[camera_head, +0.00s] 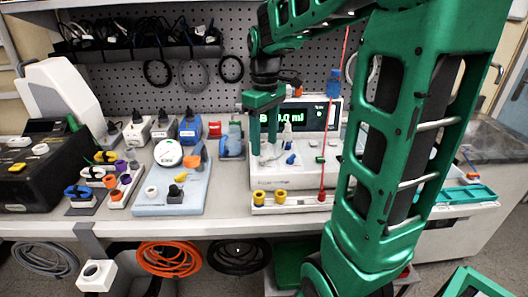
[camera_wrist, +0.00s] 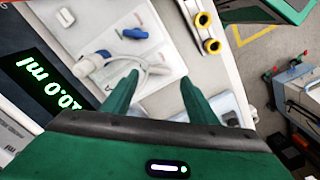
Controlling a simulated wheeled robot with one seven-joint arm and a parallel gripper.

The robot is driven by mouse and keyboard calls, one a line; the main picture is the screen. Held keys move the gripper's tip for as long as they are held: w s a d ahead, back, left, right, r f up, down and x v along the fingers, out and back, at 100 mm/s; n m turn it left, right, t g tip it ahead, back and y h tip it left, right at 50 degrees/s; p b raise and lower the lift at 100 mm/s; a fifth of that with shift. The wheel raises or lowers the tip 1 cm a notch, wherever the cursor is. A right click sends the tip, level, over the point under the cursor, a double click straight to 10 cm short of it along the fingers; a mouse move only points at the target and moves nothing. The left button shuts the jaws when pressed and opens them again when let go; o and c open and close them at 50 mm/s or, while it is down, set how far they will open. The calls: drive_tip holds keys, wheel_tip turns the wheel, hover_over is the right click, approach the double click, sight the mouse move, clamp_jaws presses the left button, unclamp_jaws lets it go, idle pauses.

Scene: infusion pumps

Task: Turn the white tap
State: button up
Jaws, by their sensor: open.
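The infusion pump (camera_head: 300,178) stands on the bench and has a lit display (camera_head: 305,115) with green digits. On its pale front panel, a small white part that looks like the white tap (camera_wrist: 157,70) lies between and just past my fingertips in the wrist view. A white cylinder with a blue end (camera_wrist: 90,65) is beside it, and a blue tap handle (camera_wrist: 134,33) is farther off. My gripper (camera_head: 263,148) points down in front of the panel. It also shows in the wrist view (camera_wrist: 160,80), with fingers apart and nothing held. Contact with the tap cannot be told.
Two yellow knobs (camera_head: 270,196) sit on a white strip along the pump's front. A red line (camera_head: 333,100) runs down right of the display. A pale blue board (camera_head: 150,208) with small parts is at left. My arm hides much of the right side.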

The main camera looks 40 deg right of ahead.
sight(264, 157)
drive_tip(key=shift+f, duration=2.2)
